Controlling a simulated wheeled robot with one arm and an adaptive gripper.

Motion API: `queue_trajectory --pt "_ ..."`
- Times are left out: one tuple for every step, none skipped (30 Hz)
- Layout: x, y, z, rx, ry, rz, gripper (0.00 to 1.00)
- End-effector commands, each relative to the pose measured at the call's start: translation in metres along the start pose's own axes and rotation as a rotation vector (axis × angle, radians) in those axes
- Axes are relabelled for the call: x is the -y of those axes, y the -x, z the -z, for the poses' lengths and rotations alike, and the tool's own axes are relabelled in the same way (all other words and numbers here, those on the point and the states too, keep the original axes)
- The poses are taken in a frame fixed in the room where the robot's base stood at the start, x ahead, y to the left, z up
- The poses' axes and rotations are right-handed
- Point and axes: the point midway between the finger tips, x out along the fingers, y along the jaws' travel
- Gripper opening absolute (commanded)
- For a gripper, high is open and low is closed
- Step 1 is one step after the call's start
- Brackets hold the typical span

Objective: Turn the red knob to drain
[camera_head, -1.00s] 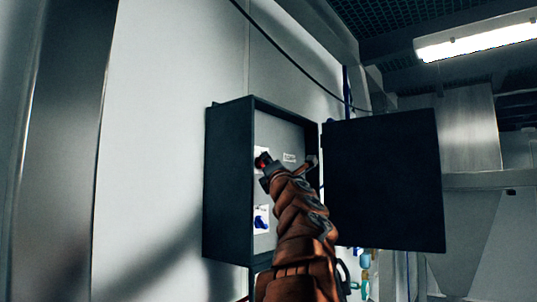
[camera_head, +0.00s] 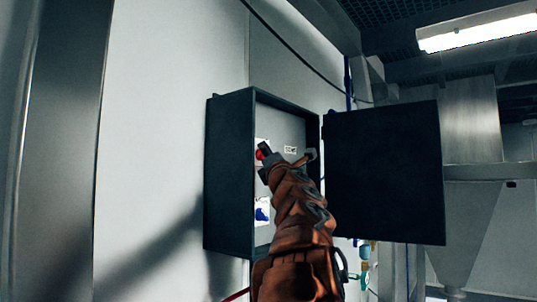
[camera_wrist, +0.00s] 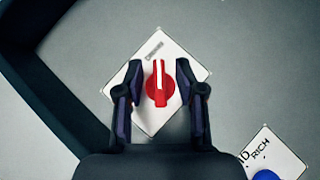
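The red knob (camera_wrist: 159,84) sits on a white label plate (camera_wrist: 181,60) inside the open dark control box (camera_head: 228,180). In the wrist view its white pointer line runs up, toward small print on the plate. My gripper (camera_wrist: 158,78) is open, with one finger on each side of the knob and a visible gap on both sides. In the head view the knob (camera_head: 261,154) shows at the tip of my gripper, partly hidden by it.
A blue knob (camera_head: 262,214) on its own white plate sits below the red one. The box's dark door (camera_head: 384,174) stands open to the right of my arm. The box's side wall (camera_wrist: 50,95) is left of my gripper.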

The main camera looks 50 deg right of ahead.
Motion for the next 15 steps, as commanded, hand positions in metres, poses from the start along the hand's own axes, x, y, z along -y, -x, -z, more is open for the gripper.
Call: queue_trajectory --pt "0.0001 0.0001 -0.0002 0.000 0.000 0.000 0.38" --pt "-0.0001 0.0002 -0.0004 0.001 0.000 0.000 0.38" --pt "-0.0001 0.0003 -0.0007 0.001 0.000 0.000 0.38" --pt "-0.0001 0.0003 -0.0008 0.001 0.000 0.000 0.38" --pt "0.0000 0.0003 -0.0009 0.002 0.000 0.000 0.38" --pt "0.0000 0.0004 -0.0010 0.002 0.000 0.000 0.38" --pt "-0.0001 0.0004 -0.0012 0.002 0.000 0.000 0.38" --pt "0.0000 0.0005 -0.0012 0.002 0.000 0.000 0.38" --pt "0.0000 0.0006 -0.0013 0.002 0.000 0.000 0.38" --pt "0.0001 0.0008 -0.0014 0.002 0.000 0.000 0.38" --pt "0.0001 0.0012 -0.0014 0.002 0.000 0.001 0.38" --pt "0.0003 0.0021 -0.0014 0.002 0.000 0.001 0.38" --pt "0.0003 0.0031 -0.0014 0.002 0.000 0.002 0.38" --pt "0.0005 0.0043 -0.0014 0.002 0.000 0.002 0.38" --pt "0.0004 0.0064 -0.0015 0.002 0.000 0.003 0.38"
